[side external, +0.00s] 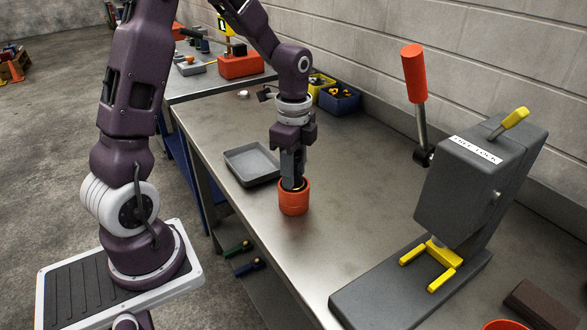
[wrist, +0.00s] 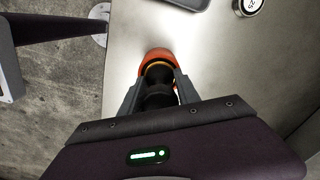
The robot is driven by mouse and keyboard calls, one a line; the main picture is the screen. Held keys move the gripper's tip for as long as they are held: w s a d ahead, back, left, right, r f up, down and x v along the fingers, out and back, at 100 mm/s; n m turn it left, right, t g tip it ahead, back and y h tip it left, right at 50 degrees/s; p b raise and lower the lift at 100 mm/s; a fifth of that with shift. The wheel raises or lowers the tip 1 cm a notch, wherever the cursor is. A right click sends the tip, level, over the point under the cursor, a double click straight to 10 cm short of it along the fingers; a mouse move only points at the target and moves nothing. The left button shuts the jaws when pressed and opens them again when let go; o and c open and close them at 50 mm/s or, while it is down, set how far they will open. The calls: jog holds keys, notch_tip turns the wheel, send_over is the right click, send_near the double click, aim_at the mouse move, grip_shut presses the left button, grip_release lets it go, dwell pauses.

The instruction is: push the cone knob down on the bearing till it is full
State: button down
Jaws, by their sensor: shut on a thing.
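My gripper (side external: 293,181) points straight down at an orange-red cup (side external: 294,199) standing on the metal bench. In the wrist view my gripper (wrist: 158,88) is shut on a dark, rounded piece, which looks like the cone knob (wrist: 158,74). The knob sits at the mouth of the orange cup (wrist: 146,59), with a tan or brass-coloured rim showing around it. I cannot make out the bearing clearly; the fingers and knob hide most of the cup's inside. How deep the knob sits cannot be told.
A grey shallow tray (side external: 252,164) lies left of the cup. A grey press (side external: 475,185) with a red-handled lever and yellow fork stands at the right. A blue bin (side external: 340,100) and yellow bin (side external: 318,84) stand along the wall. A small round gauge (wrist: 248,6) lies farther back.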

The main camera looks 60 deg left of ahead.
jog(key=shift+r, duration=4.5)
jog(key=shift+f, duration=3.75)
jog(key=shift+f, duration=0.75)
jog(key=shift+r, duration=4.5)
